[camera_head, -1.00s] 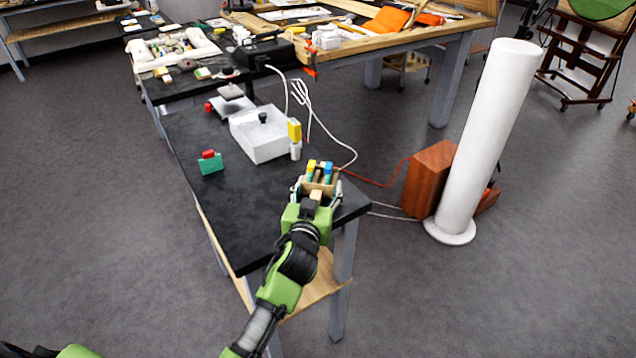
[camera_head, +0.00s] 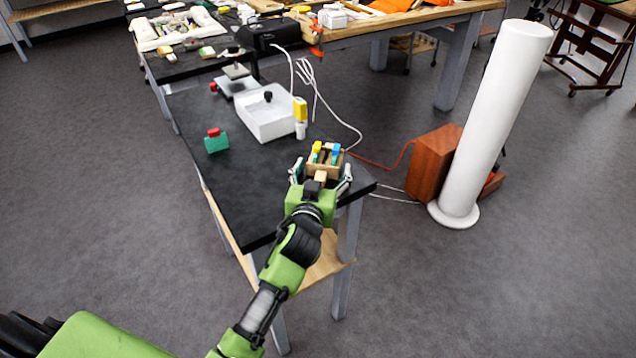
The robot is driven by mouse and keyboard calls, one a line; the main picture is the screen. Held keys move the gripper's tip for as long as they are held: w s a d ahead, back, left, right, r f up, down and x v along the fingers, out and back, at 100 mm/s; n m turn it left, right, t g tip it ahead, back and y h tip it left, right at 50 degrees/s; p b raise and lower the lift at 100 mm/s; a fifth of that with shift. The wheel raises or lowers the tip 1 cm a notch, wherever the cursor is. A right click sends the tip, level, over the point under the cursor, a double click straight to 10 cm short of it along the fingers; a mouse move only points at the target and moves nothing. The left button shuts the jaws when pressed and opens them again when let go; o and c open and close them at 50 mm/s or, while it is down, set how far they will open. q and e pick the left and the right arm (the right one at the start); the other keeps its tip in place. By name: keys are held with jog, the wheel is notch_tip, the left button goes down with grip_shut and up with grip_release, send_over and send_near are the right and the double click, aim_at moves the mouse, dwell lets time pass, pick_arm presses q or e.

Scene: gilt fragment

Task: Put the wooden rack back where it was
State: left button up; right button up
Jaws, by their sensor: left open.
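The small wooden rack (camera_head: 327,168) stands on the black tabletop (camera_head: 262,180) near its front right corner. It holds small pieces with yellow and blue tops. My left gripper (camera_head: 321,174) is open at the near side of the rack, with its fingers spread to the left and right of it. A gap shows between the fingers and the rack's sides. The rack's lower near side is partly hidden by the gripper. My right gripper is not in view.
A white box with a black knob (camera_head: 268,97), a yellow-and-white bottle (camera_head: 300,112) and a green block with a red top (camera_head: 215,141) stand farther back. White cables trail off the table's right side. A white column (camera_head: 492,125) stands on the floor to the right.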

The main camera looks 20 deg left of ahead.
pick_arm(q)
jog(key=v, duration=0.9)
jog(key=shift+s+b, duration=0.35)
jog(key=shift+v, duration=0.85)
